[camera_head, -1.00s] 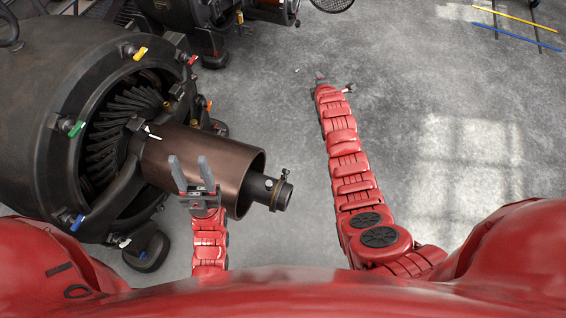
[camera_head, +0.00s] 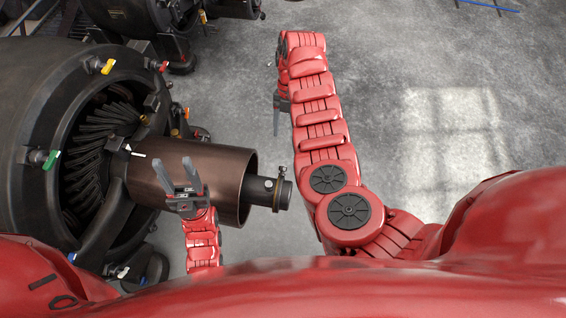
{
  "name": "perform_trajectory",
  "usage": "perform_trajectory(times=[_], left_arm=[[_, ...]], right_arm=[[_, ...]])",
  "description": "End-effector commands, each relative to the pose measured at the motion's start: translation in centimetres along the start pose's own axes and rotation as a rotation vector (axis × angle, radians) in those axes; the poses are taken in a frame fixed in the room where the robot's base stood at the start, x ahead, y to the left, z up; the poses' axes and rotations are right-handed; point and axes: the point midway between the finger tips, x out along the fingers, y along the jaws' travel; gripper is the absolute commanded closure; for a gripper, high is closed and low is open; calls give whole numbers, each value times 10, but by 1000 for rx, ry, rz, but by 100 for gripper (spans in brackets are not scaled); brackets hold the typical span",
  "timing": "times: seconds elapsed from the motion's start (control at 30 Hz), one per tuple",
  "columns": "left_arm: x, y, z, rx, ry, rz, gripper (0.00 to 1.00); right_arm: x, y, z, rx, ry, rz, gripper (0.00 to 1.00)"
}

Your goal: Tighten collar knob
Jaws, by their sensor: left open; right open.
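The black collar (camera_head: 268,192) sits on the shaft end, beyond the open end of the brown cylinder (camera_head: 215,165). Its small knob (camera_head: 282,172) sticks up on a thin stem at the collar's far edge. My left gripper (camera_head: 174,164) is open, its two fingers pointing up the picture in front of the cylinder, left of the collar. Nothing is between its fingers; whether it touches the cylinder I cannot tell. My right gripper (camera_head: 276,124) hangs beside its bent arm, above the knob in the picture and apart from it. Its fingers overlap edge-on, and nothing shows in them.
The big dark dynamo housing (camera_head: 30,100) fills the left, with coloured levers such as a green one (camera_head: 48,160) and a yellow one (camera_head: 107,66) on its rim. Another dark machine (camera_head: 150,18) stands behind. The grey floor (camera_head: 440,90) is clear at right.

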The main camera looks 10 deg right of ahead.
Motion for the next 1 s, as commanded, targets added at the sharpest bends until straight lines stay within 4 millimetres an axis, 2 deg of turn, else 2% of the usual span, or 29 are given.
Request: perform_trajectory(times=[0.03,0.3,0.5,0.7,1.0], left_arm=[[-4,0,1,0,0,0,50],[-22,1,4,0,0,0,50],[-36,2,6,0,0,0,50],[-42,2,7,0,0,0,50],[-42,2,7,0,0,0,50]], right_arm=[[15,-1,1,0,-1,-5,39],[81,-2,3,1,-1,-4,39],[118,0,2,1,-2,-1,39],[133,0,2,1,-4,1,39],[135,1,1,1,-4,1,39]])
